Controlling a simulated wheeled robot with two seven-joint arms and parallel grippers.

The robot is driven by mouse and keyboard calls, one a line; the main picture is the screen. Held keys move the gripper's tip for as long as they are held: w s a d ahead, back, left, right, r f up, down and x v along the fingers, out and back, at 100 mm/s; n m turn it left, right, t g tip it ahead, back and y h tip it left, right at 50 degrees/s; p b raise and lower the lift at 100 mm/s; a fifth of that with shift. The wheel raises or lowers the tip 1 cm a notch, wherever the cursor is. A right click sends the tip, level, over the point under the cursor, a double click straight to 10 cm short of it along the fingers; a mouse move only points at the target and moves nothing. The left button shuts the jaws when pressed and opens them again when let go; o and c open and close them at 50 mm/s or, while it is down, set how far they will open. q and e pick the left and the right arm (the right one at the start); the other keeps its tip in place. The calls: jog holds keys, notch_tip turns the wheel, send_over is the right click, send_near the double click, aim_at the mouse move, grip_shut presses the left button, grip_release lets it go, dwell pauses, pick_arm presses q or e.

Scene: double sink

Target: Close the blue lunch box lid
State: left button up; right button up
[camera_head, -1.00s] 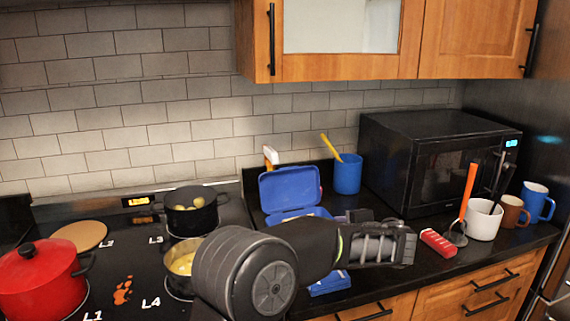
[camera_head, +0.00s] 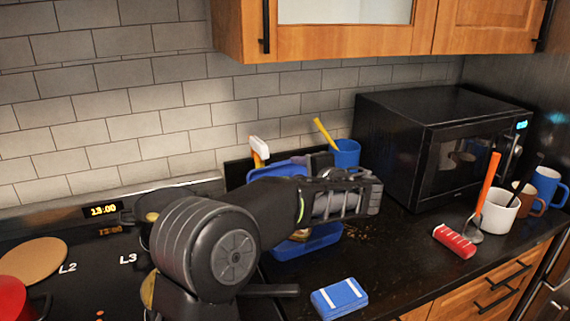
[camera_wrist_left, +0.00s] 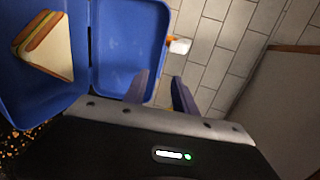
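The blue lunch box (camera_head: 312,248) sits open on the black counter, largely hidden behind my left arm. Its raised lid (camera_head: 276,170) shows only partly above the arm. In the left wrist view, the box base (camera_wrist_left: 25,95) holds a sandwich (camera_wrist_left: 46,47) at the left, and the open lid (camera_wrist_left: 132,40) joins it on the right. My left gripper (camera_head: 362,192) is over the right side of the box. In the left wrist view its two fingers (camera_wrist_left: 158,77) are apart with nothing between them; one overlaps the lid's edge in the picture. My right gripper is out of view.
A blue cup (camera_head: 345,153) with a yellow utensil stands behind the gripper, and a black microwave (camera_head: 440,140) is to the right. A blue case (camera_head: 339,299) lies on the front counter.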

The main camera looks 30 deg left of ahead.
aim_at(284, 163)
pick_arm(q)
jog(key=p+x, duration=0.2)
jog(key=x, duration=0.5)
jog(key=shift+w+a+f, duration=0.15)
jog(key=shift+w+a, duration=0.05)
jog(key=shift+a, duration=0.15)
jog(key=shift+c, duration=0.3)
grip_shut()
dwell(0.8)
